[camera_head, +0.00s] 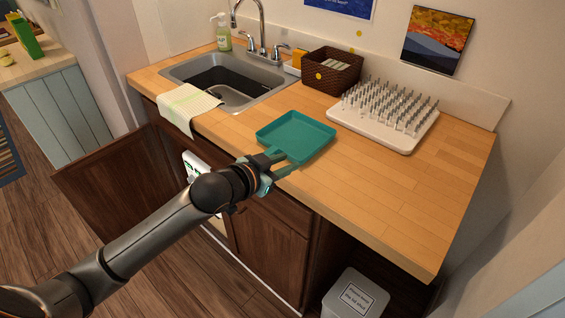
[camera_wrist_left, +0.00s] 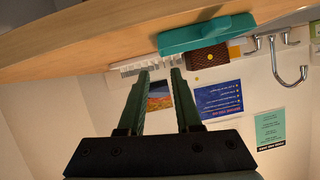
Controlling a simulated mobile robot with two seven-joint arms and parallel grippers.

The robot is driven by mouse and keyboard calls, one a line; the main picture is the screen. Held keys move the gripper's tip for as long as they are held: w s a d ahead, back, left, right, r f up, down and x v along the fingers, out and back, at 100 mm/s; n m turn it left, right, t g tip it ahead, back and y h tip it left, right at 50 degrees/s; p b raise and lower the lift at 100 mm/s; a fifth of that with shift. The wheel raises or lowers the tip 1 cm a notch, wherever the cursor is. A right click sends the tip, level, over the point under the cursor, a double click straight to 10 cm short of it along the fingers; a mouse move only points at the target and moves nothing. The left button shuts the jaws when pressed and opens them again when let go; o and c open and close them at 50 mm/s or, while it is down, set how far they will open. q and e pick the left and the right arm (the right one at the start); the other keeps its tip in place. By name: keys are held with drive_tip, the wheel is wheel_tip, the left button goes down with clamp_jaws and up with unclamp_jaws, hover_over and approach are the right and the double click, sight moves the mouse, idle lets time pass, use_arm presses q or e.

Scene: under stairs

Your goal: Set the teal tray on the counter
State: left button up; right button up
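The teal tray (camera_head: 297,137) is a shallow square tray. It lies flat on the wooden counter (camera_head: 387,196), close to the front edge and right of the sink. In the left wrist view, which is upside down, the teal tray (camera_wrist_left: 207,34) shows edge-on against the counter (camera_wrist_left: 110,36). My left gripper (camera_head: 281,166) is at the tray's near side by the counter's front edge. Its two fingers (camera_wrist_left: 160,75) are apart with nothing between them, and the tray lies outside them. My right gripper is in neither view.
A white pegged drying rack (camera_head: 374,133) stands right of the tray. A brown basket (camera_head: 332,72) is behind it. The sink (camera_head: 226,78) and a draped towel (camera_head: 188,105) are to the left. A cabinet door (camera_head: 108,183) hangs open below. The counter's right end is clear.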

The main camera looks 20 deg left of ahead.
use_arm(q)
drive_tip(key=s+d+f+n+g+y, duration=0.1)
drive_tip(key=s+d+f+n+g, duration=0.1)
drive_tip(key=s+f, duration=2.2)
wheel_tip(320, 180, down, 3)
drive_tip(key=shift+s+d+r+n+g, duration=0.15)
drive_tip(key=shift+s+n+g, duration=0.25)
drive_tip(key=shift+n+g, duration=0.3)
